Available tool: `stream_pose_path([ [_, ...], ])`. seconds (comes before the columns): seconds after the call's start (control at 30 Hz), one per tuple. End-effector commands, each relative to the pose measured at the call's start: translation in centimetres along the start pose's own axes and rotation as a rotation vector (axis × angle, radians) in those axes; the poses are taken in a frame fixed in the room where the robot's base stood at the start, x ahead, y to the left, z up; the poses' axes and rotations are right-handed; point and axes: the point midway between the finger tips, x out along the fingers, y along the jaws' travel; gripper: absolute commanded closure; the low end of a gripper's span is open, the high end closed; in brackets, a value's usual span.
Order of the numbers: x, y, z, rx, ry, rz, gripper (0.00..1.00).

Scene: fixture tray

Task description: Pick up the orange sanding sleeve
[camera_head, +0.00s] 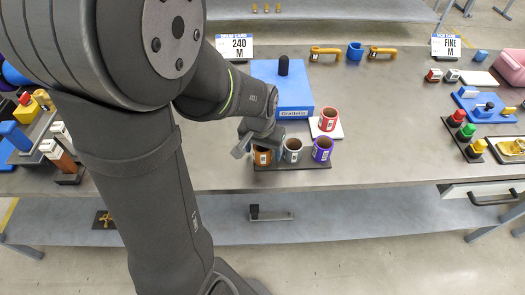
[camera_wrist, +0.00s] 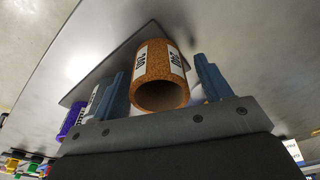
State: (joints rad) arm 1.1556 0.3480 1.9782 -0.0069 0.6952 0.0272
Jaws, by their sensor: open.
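The orange sanding sleeve (camera_head: 262,157) stands at the left end of a dark tray (camera_head: 293,167), partly hidden by my gripper (camera_head: 258,143) in the head view. In the wrist view the orange sleeve (camera_wrist: 160,78) is a rough hollow tube with white number labels. My open gripper (camera_wrist: 166,70) has one blue finger on each side of it. A gap shows on the right side; on the left I cannot tell whether the finger touches.
A grey sleeve (camera_head: 292,150) stands close beside the orange one, then a purple sleeve (camera_head: 322,150). A red sleeve (camera_head: 328,119) stands on a white pad behind. A blue box (camera_head: 290,92) with a black knob is behind the tray. The table right of the tray is clear.

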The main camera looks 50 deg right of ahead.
Motion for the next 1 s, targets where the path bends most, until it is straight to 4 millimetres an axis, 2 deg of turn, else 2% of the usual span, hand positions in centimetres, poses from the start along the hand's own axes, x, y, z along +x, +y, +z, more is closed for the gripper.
stream_pose_path([
  [0.03, 0.0, 0.0, 0.0, 0.000, 0.000, 0.000, 0.31],
  [0.2, 0.0, 0.0, 0.0, 0.000, 0.000, 0.000, 0.64],
  [0.23, 0.0, 0.0, 0.0, 0.000, 0.000, 0.000, 0.67],
  [0.67, -0.5, 0.0, -0.1, 0.000, 0.001, 0.000, 0.68],
  [0.83, -2.1, 0.0, -0.3, 0.000, 0.004, -0.001, 0.68],
  [0.97, -4.5, 0.1, -0.6, 0.001, 0.007, -0.002, 0.68],
  [1.0, -4.9, 1.2, -0.1, 0.007, 0.004, -0.001, 0.68],
])
